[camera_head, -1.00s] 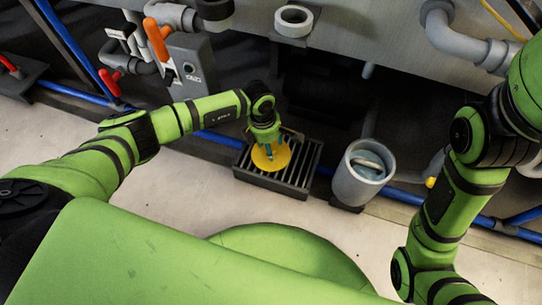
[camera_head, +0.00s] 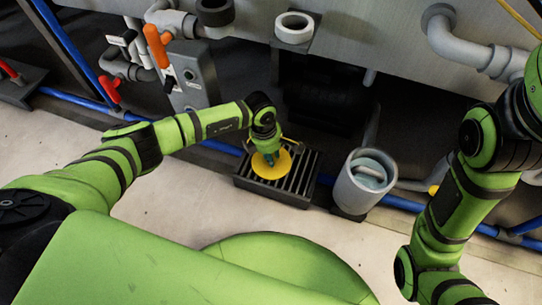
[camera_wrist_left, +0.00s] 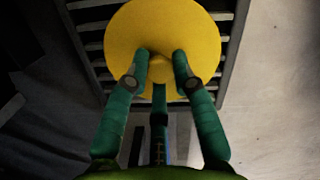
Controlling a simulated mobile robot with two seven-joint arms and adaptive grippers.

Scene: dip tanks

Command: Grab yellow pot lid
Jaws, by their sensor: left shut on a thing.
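The yellow pot lid (camera_head: 273,170) is a round flat disc at the black slatted grate (camera_head: 297,192) on the floor. In the left wrist view the lid (camera_wrist_left: 163,25) fills the upper middle, with a small knob at its near side. My left gripper (camera_head: 269,157) is over the lid from above. In the left wrist view its green fingers (camera_wrist_left: 161,58) are closed around the knob, which they partly hide. I cannot tell whether the lid touches the slats. My right arm shows at the right, but its gripper is out of view.
A grey cylinder (camera_head: 347,190) with a light object inside stands right of the grate. A grey control box with an orange handle (camera_head: 157,46) is at the back left. Blue pipes (camera_head: 223,147) run behind the grate. Pale floor (camera_head: 172,207) in front is clear.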

